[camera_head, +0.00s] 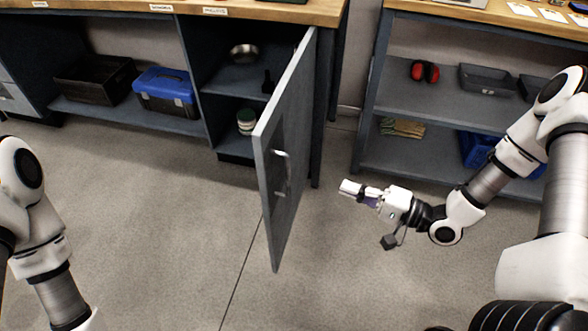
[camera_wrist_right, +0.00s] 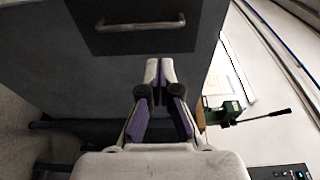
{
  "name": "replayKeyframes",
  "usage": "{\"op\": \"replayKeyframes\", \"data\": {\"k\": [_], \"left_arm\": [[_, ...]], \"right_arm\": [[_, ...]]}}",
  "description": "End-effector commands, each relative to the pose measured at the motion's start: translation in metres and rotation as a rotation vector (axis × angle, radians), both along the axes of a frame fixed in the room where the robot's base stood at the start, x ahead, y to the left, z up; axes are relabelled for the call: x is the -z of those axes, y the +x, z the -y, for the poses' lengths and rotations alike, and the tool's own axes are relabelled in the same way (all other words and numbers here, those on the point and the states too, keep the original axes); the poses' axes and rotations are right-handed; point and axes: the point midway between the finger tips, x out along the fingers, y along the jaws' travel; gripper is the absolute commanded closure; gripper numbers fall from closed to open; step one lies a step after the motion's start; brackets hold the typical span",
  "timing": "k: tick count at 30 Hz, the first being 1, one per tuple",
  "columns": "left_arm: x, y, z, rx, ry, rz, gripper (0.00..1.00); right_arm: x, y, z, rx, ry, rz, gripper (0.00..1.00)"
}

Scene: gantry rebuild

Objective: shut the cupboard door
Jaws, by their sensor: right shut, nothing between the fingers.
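The cupboard door (camera_head: 292,130) stands wide open in the head view, sticking out from the bench toward me. Its outer face has a dark inset panel and a bar handle (camera_head: 282,168). My right gripper (camera_head: 347,187) is shut and empty, on the right of the door, pointing left at its outer face with a visible gap. In the right wrist view the fingers (camera_wrist_right: 160,68) are together in front of the grey door (camera_wrist_right: 95,75), with the handle (camera_wrist_right: 140,25) above them. The left arm shows at the left edge; its gripper is out of view.
The open cupboard holds a metal bowl (camera_head: 244,53) and a green-and-white container (camera_head: 246,121). A blue toolbox (camera_head: 166,92) sits on the shelf to its left. A shelf unit with red earmuffs (camera_head: 424,71) stands at the right. The floor (camera_head: 165,230) around the door is clear.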

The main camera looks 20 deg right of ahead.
Motion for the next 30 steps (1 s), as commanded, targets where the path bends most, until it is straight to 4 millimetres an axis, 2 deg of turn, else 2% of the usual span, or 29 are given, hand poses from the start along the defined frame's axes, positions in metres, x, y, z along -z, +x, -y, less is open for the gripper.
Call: {"op": "replayKeyframes", "data": {"k": [1, 6, 16, 21, 30], "left_arm": [[0.008, 0.000, 0.000, -0.001, 0.000, -0.001, 0.57], [0.019, -0.001, 0.000, -0.001, 0.000, -0.001, 0.57], [0.030, 0.000, 0.000, -0.001, 0.000, -0.001, 0.57], [0.031, -0.001, 0.000, -0.001, 0.000, -0.001, 0.57], [0.031, -0.001, 0.000, -0.001, 0.000, -0.001, 0.57]], "right_arm": [[0.005, 0.005, -0.008, -0.008, -0.003, 0.000, 1.00], [0.005, 0.030, -0.033, -0.010, -0.006, 0.000, 1.00], [0.004, 0.078, -0.079, -0.006, -0.005, 0.001, 1.00], [0.003, 0.089, -0.088, -0.002, -0.004, -0.001, 1.00], [0.002, 0.091, -0.089, -0.001, -0.003, -0.001, 1.00]]}}
